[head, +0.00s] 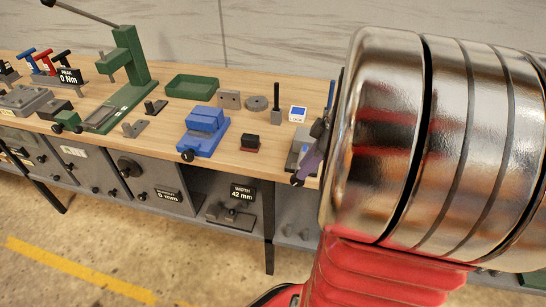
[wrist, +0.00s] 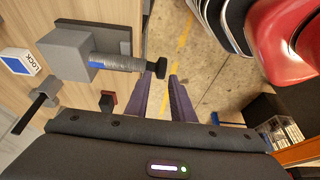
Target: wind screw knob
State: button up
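The screw knob (wrist: 160,68) is a small black piece at the end of a grey threaded screw (wrist: 120,63). The screw comes out of a grey block (wrist: 66,55) on the bench in the wrist view. My gripper (wrist: 162,76) has two purple fingers standing apart with a gap between them. The knob is at the fingertips, nearer the left finger; I cannot tell whether they touch. In the head view one purple finger (head: 310,160) shows beside the grey device (head: 296,157) at the bench edge, and my arm hides the rest.
A white and blue LOCK block (wrist: 18,62) and a dark rod (wrist: 36,106) stand near the grey block. In the head view a blue vise (head: 205,130) and a green tray (head: 193,87) are on the wooden bench (head: 232,152). Floor lies beyond the bench edge.

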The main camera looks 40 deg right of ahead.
jog(key=shift+x, duration=2.45)
jog(key=shift+c, duration=0.4)
